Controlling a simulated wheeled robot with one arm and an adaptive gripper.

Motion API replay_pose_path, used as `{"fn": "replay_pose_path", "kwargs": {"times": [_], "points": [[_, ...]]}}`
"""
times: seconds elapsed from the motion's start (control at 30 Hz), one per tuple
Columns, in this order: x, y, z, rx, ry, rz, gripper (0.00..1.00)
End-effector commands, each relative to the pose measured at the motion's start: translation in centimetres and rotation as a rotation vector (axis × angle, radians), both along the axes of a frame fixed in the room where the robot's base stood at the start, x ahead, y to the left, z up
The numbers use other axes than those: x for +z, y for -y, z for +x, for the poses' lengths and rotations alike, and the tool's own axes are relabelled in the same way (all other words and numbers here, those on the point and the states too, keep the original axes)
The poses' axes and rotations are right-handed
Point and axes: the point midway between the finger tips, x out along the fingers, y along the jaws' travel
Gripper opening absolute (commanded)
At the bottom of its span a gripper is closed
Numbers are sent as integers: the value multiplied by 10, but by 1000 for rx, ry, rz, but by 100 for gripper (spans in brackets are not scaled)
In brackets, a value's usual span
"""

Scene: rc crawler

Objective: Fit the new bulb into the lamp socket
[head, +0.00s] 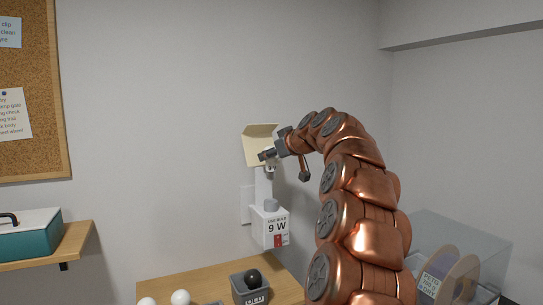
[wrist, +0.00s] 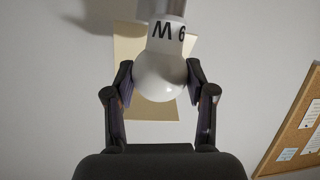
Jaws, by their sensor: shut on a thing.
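In the wrist view a white bulb (wrist: 158,72) marked "9 W" sits between the two dark fingers of my gripper (wrist: 160,88), which is shut on it. The bulb's round end faces my palm and its neck points away, toward a grey cylindrical part (wrist: 166,8) at the top edge. I cannot tell whether that part is the bulb's base or the socket, or whether they touch.
Below the lamp is a white box (head: 270,228) labelled "9 W". On the wooden table (head: 215,272) are a grey bin (head: 238,289) with a dark bulb (head: 253,278) and two white round things (head: 180,297). A clear case (head: 465,238) with a spool stands at right.

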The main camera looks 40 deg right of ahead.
Motion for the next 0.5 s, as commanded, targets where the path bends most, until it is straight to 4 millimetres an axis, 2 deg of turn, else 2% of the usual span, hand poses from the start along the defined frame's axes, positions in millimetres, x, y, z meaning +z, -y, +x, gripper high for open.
{"fn": "replay_pose_path", "kwargs": {"times": [0.5], "points": [[-39,-2,0,5,0,1,28]]}}
